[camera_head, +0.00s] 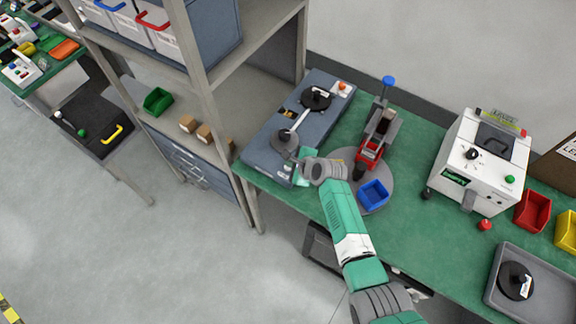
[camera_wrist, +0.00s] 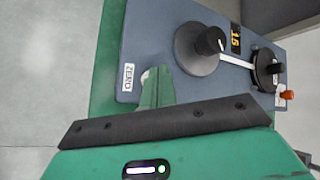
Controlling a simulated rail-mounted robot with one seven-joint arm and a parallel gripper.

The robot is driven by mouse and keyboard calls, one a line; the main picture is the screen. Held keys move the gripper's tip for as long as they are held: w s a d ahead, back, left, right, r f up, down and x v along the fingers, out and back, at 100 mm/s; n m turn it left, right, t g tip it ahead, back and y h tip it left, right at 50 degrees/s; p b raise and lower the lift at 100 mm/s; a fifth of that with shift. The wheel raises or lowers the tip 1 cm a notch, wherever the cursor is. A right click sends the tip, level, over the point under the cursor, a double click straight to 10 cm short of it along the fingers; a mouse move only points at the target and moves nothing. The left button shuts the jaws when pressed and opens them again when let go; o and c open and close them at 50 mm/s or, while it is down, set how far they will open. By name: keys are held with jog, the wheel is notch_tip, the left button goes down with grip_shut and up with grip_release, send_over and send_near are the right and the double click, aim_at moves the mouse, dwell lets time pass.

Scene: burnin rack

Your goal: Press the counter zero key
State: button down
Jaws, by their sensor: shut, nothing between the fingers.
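The counter machine (camera_head: 265,148) is a long blue-grey box on the green bench, with two black discs on top joined by a pale strip. The wrist view shows its ZERO label (camera_wrist: 128,77) and a small lit display (camera_wrist: 235,38). A small pale round part, probably the zero key (camera_wrist: 146,76), shows beside the label, partly hidden by my finger. My gripper (camera_wrist: 158,88) is shut and empty, its green fingertips over or at this part. I cannot tell whether they touch it. In the head view my gripper (camera_head: 300,163) is at the machine's near end.
A grey round plate (camera_head: 378,190) with a red-and-grey fixture and a blue bin (camera_head: 373,194) lies just right of my gripper. A shelf post (camera_head: 215,130) stands close on the left. A white tester box (camera_head: 485,160) stands farther right. An orange knob (camera_wrist: 287,95) is at the machine's far end.

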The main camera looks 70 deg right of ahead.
jog(key=shift+f, duration=0.15)
jog(key=shift+f, duration=0.3)
jog(key=shift+f+b, duration=0.45)
jog(key=shift+b, duration=0.15)
dwell(0.6)
jog(key=shift+r+p, duration=0.85)
jog(key=shift+p, duration=0.05)
notch_tip(320, 180, up, 5)
jog(key=p, duration=0.5)
